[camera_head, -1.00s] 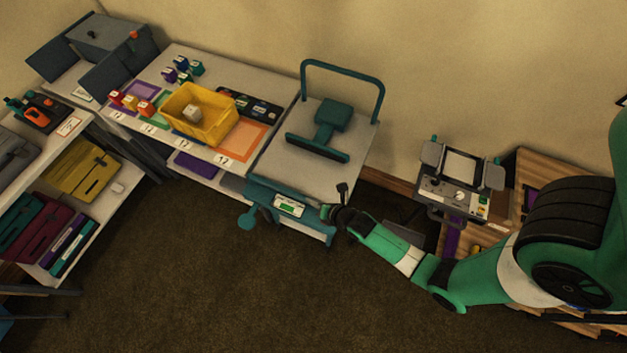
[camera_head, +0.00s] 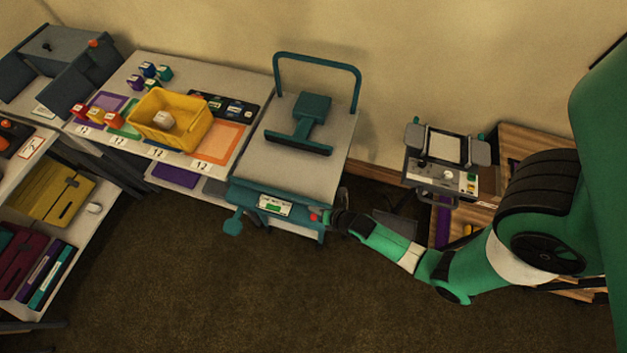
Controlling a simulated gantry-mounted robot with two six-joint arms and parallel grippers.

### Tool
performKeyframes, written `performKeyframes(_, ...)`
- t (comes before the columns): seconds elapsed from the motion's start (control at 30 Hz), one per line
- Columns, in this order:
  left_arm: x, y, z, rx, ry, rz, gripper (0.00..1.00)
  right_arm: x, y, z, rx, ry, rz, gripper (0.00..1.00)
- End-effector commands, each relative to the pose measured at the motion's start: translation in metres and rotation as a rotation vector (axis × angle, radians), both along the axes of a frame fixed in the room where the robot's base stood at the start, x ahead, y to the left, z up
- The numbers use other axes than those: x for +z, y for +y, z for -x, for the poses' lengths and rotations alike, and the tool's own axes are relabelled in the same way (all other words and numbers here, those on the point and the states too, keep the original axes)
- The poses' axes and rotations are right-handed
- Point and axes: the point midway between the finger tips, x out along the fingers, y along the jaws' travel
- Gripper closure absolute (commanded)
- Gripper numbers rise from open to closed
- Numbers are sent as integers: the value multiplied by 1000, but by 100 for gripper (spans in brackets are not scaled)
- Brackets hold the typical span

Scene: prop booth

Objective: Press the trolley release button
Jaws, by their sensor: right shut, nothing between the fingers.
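The trolley (camera_head: 262,160) has a grey top and a tall teal push handle (camera_head: 318,58), and stands against the wall. Its teal front carries a panel with a green display (camera_head: 274,208). A small red button (camera_head: 314,217) shows at the right end of this front. My right gripper (camera_head: 332,217) is shut and empty, just right of the red button. A small gap seems to lie between them, but contact is hard to judge at this size. My left gripper is not in view.
A table with a yellow bin (camera_head: 199,128) adjoins the trolley on the left. A grey device (camera_head: 440,174) stands to the right. The brown floor (camera_head: 210,290) in front is clear.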

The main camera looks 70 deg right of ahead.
Motion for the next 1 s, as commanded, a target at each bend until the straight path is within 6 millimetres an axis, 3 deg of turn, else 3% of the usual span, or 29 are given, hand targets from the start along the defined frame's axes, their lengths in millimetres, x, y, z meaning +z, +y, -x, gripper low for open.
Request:
performKeyframes(0.03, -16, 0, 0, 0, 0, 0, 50, -15, 0, 0, 0, 0, 0, 100)
performKeyframes(0.2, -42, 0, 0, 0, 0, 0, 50, -41, 0, 0, 0, 0, 0, 100)
performKeyframes(0.4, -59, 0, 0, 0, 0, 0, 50, -61, 0, 0, 0, 0, 0, 100)
performKeyframes(1.0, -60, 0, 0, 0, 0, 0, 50, -64, 0, 0, 0, 0, 0, 100)
